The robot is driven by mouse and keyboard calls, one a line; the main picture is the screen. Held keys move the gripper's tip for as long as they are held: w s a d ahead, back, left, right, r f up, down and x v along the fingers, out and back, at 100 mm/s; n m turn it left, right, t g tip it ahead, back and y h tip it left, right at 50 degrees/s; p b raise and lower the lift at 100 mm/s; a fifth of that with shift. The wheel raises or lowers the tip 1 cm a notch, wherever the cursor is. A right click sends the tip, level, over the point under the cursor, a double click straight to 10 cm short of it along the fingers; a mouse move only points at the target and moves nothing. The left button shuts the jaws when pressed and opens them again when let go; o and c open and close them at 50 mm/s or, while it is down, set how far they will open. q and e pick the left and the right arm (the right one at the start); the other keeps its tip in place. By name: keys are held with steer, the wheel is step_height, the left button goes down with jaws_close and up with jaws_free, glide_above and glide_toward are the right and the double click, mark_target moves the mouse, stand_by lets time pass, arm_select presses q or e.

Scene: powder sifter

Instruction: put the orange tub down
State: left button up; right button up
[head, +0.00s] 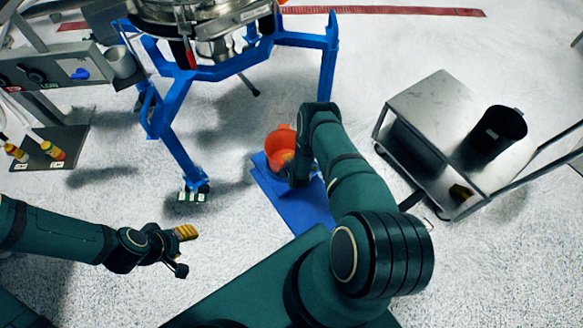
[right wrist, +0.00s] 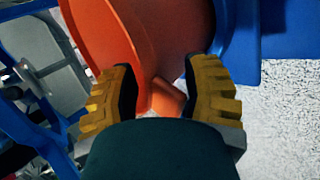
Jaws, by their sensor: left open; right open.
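The orange tub (head: 279,140) rests on a blue mat (head: 308,211) on the floor, in the middle of the head view. My right arm partly covers it. In the right wrist view the orange tub (right wrist: 150,40) lies just beyond my right gripper (right wrist: 166,92). The two yellow-padded fingers are apart, one on each side of an orange part of the tub. My right gripper is open; whether a finger touches the tub I cannot tell. My left gripper (head: 186,250) is open and empty, over the floor at the left, away from the tub.
A blue-legged frame (head: 215,72) carrying a metal sifter (head: 195,14) stands behind the tub. A steel cart (head: 427,105) with a black bin (head: 496,135) stands at the right. A control panel (head: 55,68) is at the left. The floor between left gripper and mat is clear.

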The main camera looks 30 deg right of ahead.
steer(key=p+v, duration=0.4)
steer(key=v, duration=0.7)
steer(key=s+a+r+m+g+y, duration=0.2)
steer(key=a+r+m+g+y, duration=0.15)
steer(key=a+r+m, duration=0.85)
steer(key=s+a+r+m+g+y, duration=0.1)
steer(key=s+a+r+m, duration=0.1)
steer(key=s+a+r, duration=0.2)
steer(key=s+a+r+m+g+y, duration=0.2)
steer(key=s+a+r, duration=0.3)
steer(key=r, duration=0.6)
steer(key=shift+s+a, duration=0.3)
steer(key=shift+a, duration=0.25)
steer(key=shift+r, duration=0.15)
